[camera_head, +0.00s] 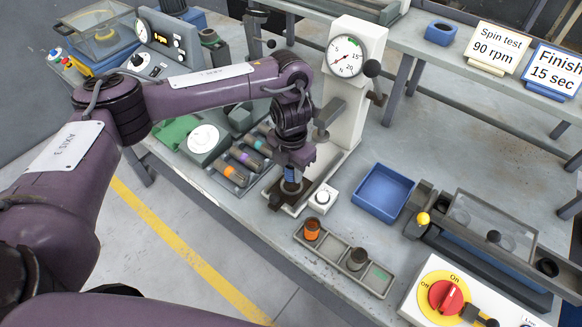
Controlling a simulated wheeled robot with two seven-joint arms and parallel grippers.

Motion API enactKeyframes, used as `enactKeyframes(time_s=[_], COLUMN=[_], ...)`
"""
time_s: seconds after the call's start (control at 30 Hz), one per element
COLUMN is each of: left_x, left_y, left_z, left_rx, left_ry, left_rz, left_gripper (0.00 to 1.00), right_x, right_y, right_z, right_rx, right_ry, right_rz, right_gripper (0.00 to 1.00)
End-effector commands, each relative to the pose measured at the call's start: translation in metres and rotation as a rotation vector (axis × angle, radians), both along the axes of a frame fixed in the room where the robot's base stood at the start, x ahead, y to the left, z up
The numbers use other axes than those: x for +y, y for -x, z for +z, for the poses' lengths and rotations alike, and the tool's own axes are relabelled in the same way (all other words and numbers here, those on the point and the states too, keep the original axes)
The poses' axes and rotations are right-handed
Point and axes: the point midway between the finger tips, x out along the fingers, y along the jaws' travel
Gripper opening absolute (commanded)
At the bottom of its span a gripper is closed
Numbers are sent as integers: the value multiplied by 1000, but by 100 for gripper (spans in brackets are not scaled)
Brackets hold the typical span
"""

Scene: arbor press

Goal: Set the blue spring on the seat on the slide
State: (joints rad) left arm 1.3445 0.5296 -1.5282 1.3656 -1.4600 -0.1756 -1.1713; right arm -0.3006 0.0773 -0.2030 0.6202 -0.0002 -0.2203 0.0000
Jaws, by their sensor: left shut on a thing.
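My left gripper (292,168) points down below the arbor press (340,110) and is shut on the blue spring (290,174). Only a small blue part of the spring shows beneath the fingers. The seat (291,187) is a dark round piece on the slide (310,192), at the foot of the press. The spring is upright, directly over the seat in this view. I cannot tell whether it touches the seat or is slightly above it. My right gripper is not in view.
A three-part tray (335,262) holds an orange spring (312,229) and a dark round piece (357,258). A white button box (322,199) stands close right of the slide. An empty-looking blue bin (383,193) is farther right. Several coloured cylinders (235,174) lie left.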

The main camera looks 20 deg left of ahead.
Motion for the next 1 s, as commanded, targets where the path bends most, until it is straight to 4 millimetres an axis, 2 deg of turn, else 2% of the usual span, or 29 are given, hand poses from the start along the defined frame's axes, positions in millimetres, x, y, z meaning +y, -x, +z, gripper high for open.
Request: enactKeyframes(time_s=[0.3, 1.0], left_x=[0, 0], left_y=[0, 0], left_z=[1, -8], left_rx=[0, 0], left_ry=[0, 0], left_rz=[0, 0], left_gripper=[11, 11], right_x=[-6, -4], right_y=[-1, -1], right_z=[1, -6], right_rx=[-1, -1], right_ry=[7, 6], right_rz=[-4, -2], right_gripper=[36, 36])
